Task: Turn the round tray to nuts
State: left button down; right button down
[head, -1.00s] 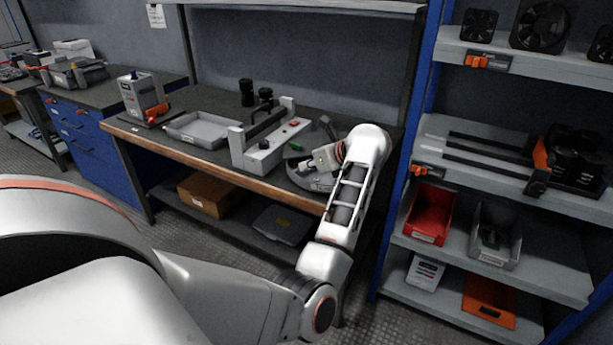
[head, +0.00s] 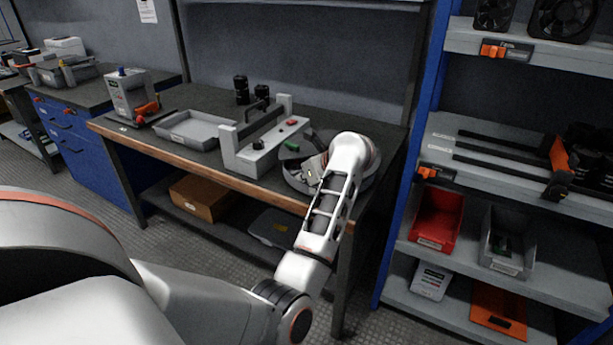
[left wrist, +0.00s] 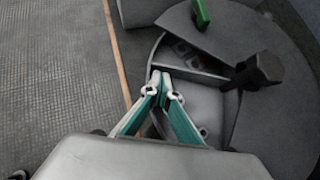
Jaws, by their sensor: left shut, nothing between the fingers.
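The round grey tray (head: 292,180) sits on the workbench near its right end, partly hidden behind my left arm. In the left wrist view its dark, flat top (left wrist: 285,125) fills the right side, with an open sector showing compartments and small reddish and pale items, too small to name. A green piece (left wrist: 201,12) and a dark knob (left wrist: 262,70) stand on the top. My left gripper (left wrist: 165,76) is shut and empty, its fingertips over the open sector by the tray's left part. In the head view the gripper (head: 312,168) is over the tray; contact cannot be told.
A grey fixture with a black handle (head: 255,150) stands just left of the round tray. Further left are an empty rectangular tray (head: 196,132) and a grey box device (head: 130,95). A blue-framed shelf with a red bin (head: 437,218) stands close on the right.

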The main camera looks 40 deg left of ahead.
aim_at(293, 171)
pick_arm(q)
jog(key=shift+r, duration=0.1)
jog(key=shift+a+r+m+t+h+p, duration=0.1)
jog(key=shift+a+m+t+h+p, duration=0.2)
jog(key=shift+a+m+t, duration=0.7)
jog(key=shift+w+a+m, duration=0.1)
jog(key=shift+a+m, duration=0.2)
jog(key=shift+a, duration=0.4)
jog(key=shift+w+a, duration=0.15)
jog(key=shift+a, duration=0.3)
pick_arm(e)
jog(key=shift+s+d+f, duration=0.2)
jog(key=shift+s+f, duration=0.2)
jog(key=shift+s, duration=0.05)
